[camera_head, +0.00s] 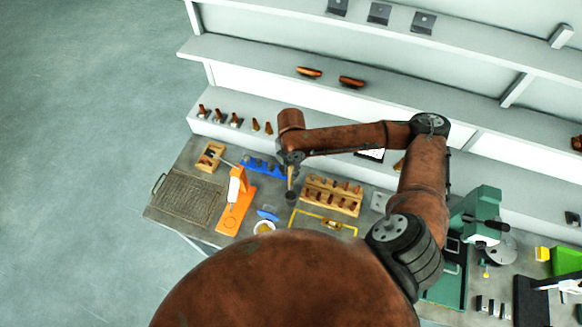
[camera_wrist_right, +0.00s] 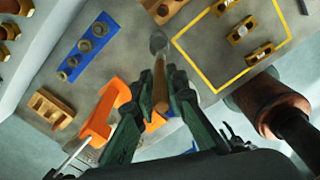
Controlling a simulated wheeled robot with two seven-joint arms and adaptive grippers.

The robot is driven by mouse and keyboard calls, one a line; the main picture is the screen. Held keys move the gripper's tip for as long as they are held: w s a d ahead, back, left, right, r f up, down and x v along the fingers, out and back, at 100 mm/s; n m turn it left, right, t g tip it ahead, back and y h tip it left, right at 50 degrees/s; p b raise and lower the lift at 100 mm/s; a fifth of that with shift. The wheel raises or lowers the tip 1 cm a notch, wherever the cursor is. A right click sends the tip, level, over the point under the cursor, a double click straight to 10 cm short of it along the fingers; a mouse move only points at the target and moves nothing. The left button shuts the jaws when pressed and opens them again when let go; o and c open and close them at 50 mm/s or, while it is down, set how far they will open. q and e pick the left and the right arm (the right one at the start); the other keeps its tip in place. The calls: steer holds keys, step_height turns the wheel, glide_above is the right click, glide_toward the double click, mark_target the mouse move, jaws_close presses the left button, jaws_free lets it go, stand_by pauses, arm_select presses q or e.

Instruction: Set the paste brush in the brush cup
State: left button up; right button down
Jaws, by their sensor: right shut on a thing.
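My right gripper (camera_head: 290,168) is over the bench, pointing down and shut on the paste brush (camera_head: 290,182). The brush has a tan wooden handle and hangs roughly upright. A small dark grey cup (camera_head: 291,196) is right at the brush's lower end. In the right wrist view, the green fingers (camera_wrist_right: 160,82) close around the tan brush (camera_wrist_right: 160,94), and the round grey cup (camera_wrist_right: 158,42) shows just past its tip. I cannot tell whether the tip is inside the cup or above it. My left gripper is not in view.
A blue holed rack (camera_head: 262,167), an orange stand (camera_head: 233,212) and a wooden rack (camera_head: 331,195) stand close around the cup. A small paste bowl (camera_head: 264,227) is in front. A wire mesh (camera_head: 187,195) lies left; a green press (camera_head: 484,208) stands right.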

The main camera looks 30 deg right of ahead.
mark_target(291, 187)
steer(key=shift+w+f, duration=0.25)
steer(key=shift+f, duration=0.85)
step_height(291, 187, down, 4)
steer(key=b, duration=0.3)
steer(key=shift+s, duration=0.15)
step_height(291, 187, down, 6)
steer(key=b, duration=0.7)
steer(key=shift+f+b, duration=0.55)
steer(key=shift+b, duration=0.05)
steer(key=shift+f, duration=0.1)
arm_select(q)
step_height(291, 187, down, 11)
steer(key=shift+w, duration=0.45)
arm_select(e)
steer(key=c, duration=2.3)
jaws_free()
steer(key=o, duration=0.5)
steer(key=shift+c, duration=0.2)
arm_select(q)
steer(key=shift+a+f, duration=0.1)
